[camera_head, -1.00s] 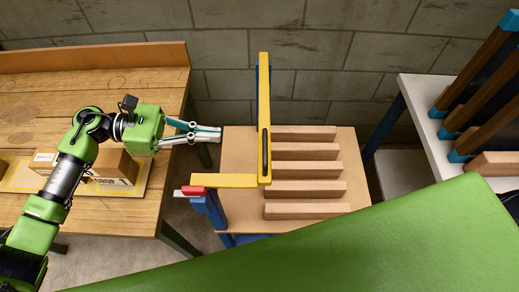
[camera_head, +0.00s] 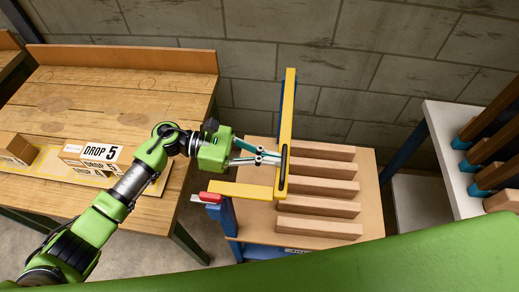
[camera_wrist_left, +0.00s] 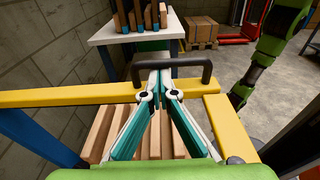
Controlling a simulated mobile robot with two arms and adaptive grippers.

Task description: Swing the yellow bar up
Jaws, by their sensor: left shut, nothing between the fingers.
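The yellow bar (camera_head: 287,110) lies across the top of a wooden-topped stand, with a black handle (camera_head: 283,166) on it. In the left wrist view the bar (camera_wrist_left: 60,97) runs across the picture, and its black handle (camera_wrist_left: 178,63) arches near the fingertips. My left gripper (camera_head: 279,158) is shut and empty, its tips right at the bar beside the handle. In the left wrist view the tips (camera_wrist_left: 158,76) appear at or just under the handle; I cannot tell whether they touch. My right gripper is not in view.
Several wooden blocks (camera_head: 318,207) lie on the stand (camera_head: 370,190). A workbench (camera_head: 130,95) with boxes is at left, a white table (camera_head: 455,130) at right. A block wall stands behind.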

